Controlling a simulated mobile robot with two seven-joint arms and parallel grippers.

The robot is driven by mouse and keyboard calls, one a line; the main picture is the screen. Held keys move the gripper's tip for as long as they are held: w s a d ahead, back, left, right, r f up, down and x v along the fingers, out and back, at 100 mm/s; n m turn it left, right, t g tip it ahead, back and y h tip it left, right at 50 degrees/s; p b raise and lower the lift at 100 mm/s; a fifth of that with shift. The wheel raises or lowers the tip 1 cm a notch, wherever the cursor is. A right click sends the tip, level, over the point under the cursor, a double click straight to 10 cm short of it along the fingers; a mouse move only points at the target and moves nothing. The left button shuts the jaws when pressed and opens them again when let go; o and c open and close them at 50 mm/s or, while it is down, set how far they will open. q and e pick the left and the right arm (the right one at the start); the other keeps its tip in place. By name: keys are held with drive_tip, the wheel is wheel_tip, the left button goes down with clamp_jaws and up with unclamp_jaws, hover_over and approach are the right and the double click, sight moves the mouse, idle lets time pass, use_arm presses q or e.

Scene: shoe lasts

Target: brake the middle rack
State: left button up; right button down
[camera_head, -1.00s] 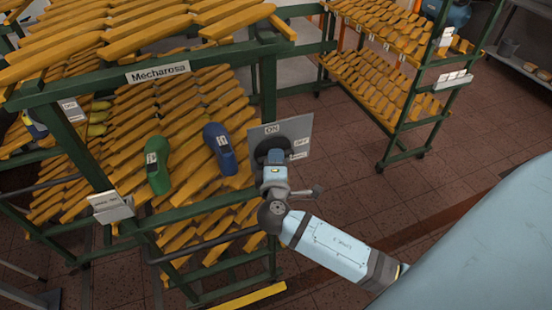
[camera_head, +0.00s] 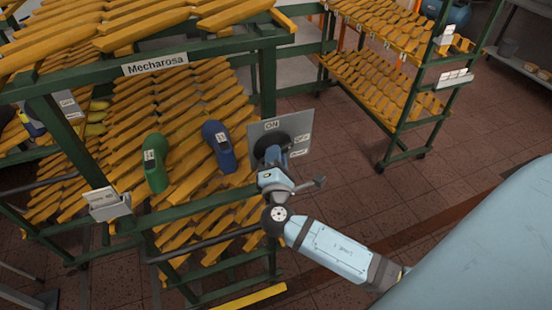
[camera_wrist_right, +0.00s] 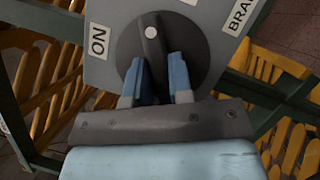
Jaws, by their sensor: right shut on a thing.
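A grey switch plate (camera_head: 303,125) stands at the right front corner of the rack labelled Mecharosa. In the right wrist view the dial (camera_wrist_right: 196,42) has a raised handle (camera_wrist_right: 151,45) with a white dot. My left gripper is out of view.
Another rack (camera_head: 410,100) stands at the back right. Open tiled floor (camera_head: 365,180) lies between.

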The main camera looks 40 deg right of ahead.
drive_tip(key=n+t, duration=0.1)
drive_tip(key=n, duration=0.2)
drive_tip(key=n+t+y+b, duration=0.1)
drive_tip(key=n, duration=0.3)
drive_tip(key=shift+d+t+b, duration=0.1)
drive_tip(key=shift+t+b, duration=0.2)
drive_tip(key=shift+t, duration=0.1)
drive_tip(key=n+t+y, duration=0.1)
drive_tip(key=n+y, duration=0.1)
drive_tip(key=n, duration=0.2)
drive_tip(key=shift+n, duration=0.4)
drive_tip(key=shift+d+n+t+y+b, duration=0.1)
drive_tip(key=shift+n+t+y, duration=0.25)
drive_tip(key=shift+n, duration=0.4)
drive_tip(key=shift+a+n+t+y+b, duration=0.1)
drive_tip(key=shift+n+y, duration=0.35)
drive_tip(key=shift+n, duration=0.35)
drive_tip(key=shift+d+n+t+y+b, duration=0.1)
drive_tip(key=shift+n+t+y, duration=0.25)
drive_tip(key=shift+n, duration=0.4)
drive_tip(key=shift+n+y, duration=0.25)
drive_tip(key=shift+n, duration=0.05)
drive_tip(key=c, duration=1)
unclamp_jaws()
drive_tip(key=shift+f, duration=0.1)
